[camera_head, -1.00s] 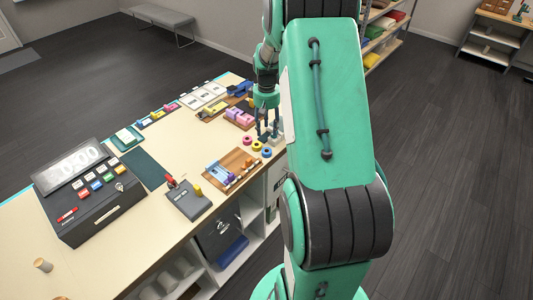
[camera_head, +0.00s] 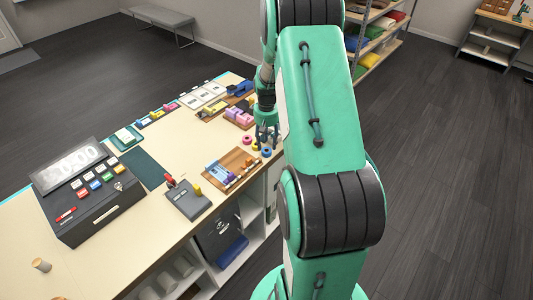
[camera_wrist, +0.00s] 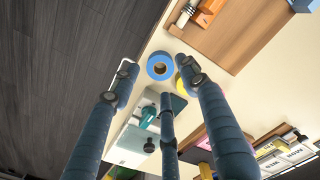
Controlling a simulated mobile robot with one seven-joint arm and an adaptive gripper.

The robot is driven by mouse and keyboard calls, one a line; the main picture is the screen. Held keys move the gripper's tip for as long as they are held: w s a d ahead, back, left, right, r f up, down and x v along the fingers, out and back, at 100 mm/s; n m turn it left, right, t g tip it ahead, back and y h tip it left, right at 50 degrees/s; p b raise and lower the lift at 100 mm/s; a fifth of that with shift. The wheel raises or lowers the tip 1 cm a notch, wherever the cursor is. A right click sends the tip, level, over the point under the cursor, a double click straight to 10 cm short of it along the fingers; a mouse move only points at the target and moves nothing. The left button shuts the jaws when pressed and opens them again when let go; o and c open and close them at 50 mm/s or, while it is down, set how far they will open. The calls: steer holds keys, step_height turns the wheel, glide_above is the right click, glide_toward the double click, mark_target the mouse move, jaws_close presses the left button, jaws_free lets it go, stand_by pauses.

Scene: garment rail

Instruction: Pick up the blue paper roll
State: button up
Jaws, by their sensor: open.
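The blue paper roll (camera_wrist: 161,66) lies flat on the pale counter in the wrist view, a ring with a dark centre hole. It also shows in the head view (camera_head: 267,152) near the counter's right edge. My gripper (camera_wrist: 160,85) is open, its dark fingers spread around the roll's place in the wrist picture, with nothing held. In the head view my gripper (camera_head: 266,138) hangs just above and behind the rolls. A yellow roll (camera_wrist: 186,88) is beside the blue one, partly hidden by a finger. A pink roll (camera_head: 247,141) also shows in the head view.
A wooden tray (camera_wrist: 232,30) with small items lies close to the blue roll. A grey stand with a teal part (camera_wrist: 148,116) is on the other side. The cash register (camera_head: 87,190) is far left on the counter. Dark floor (camera_wrist: 60,60) lies beyond the counter edge.

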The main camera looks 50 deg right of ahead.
mark_target(267, 151)
steer(key=shift+s+f+b, duration=0.1)
steer(key=shift+f+b, duration=0.2)
steer(key=shift+f, duration=2.25)
steer(key=c, duration=0.8)
